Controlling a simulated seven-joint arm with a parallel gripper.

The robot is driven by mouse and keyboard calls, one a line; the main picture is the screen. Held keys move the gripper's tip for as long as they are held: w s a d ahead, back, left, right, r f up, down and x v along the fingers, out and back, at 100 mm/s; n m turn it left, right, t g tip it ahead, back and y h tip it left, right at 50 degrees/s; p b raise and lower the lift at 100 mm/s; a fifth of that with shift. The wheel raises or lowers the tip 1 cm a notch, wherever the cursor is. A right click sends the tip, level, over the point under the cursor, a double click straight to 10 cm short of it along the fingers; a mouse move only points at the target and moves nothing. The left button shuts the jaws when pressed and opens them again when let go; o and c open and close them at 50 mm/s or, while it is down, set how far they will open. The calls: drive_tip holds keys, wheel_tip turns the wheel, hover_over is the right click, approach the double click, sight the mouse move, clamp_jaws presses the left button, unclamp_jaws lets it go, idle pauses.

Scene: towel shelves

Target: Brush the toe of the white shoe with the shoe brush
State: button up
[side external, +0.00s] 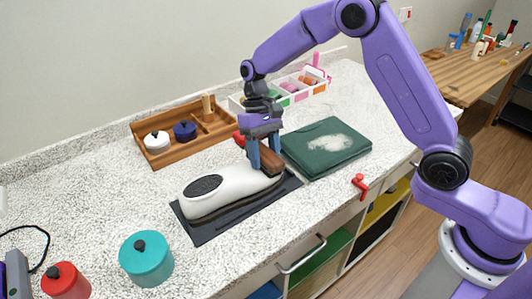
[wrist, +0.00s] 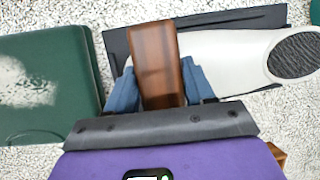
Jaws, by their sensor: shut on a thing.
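The white shoe (side external: 226,187) lies on a dark mat (side external: 208,231) on the counter, its dark ribbed opening toward the left in the side view. In the wrist view the shoe (wrist: 232,57) extends to the right, its opening at the far right. My gripper (side external: 264,158) is shut on the brown shoe brush (side external: 270,162). In the wrist view the brush (wrist: 157,65) stands between the blue fingers of the gripper (wrist: 161,88). The brush is at the shoe's closed end, over or against it; its bristles are hidden, so contact cannot be told.
A green folded towel or case (side external: 325,146) with a white patch lies right of the mat. A wooden tray (side external: 160,163) with small lidded pots stands behind. A teal pot (side external: 146,259) and a red pot (side external: 65,281) stand at the front left. A red clamp-like object (side external: 360,183) sits at the counter edge.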

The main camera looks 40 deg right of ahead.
drive_tip(key=shift+s+a, duration=0.1)
drive_tip(key=shift+a, duration=0.9)
drive_tip(key=shift+d, duration=0.1)
drive_tip(key=shift+s+d, duration=0.15)
drive_tip(key=shift+d, duration=0.15)
drive_tip(key=shift+s+d, duration=0.1)
drive_tip(key=shift+d+f, duration=0.1)
drive_tip(key=shift+d, duration=1.8)
drive_tip(key=shift+a, duration=0.15)
drive_tip(key=shift+w+a, duration=0.15)
drive_tip(key=shift+a, duration=0.45)
drive_tip(key=shift+w+a, duration=0.15)
drive_tip(key=shift+a, duration=0.45)
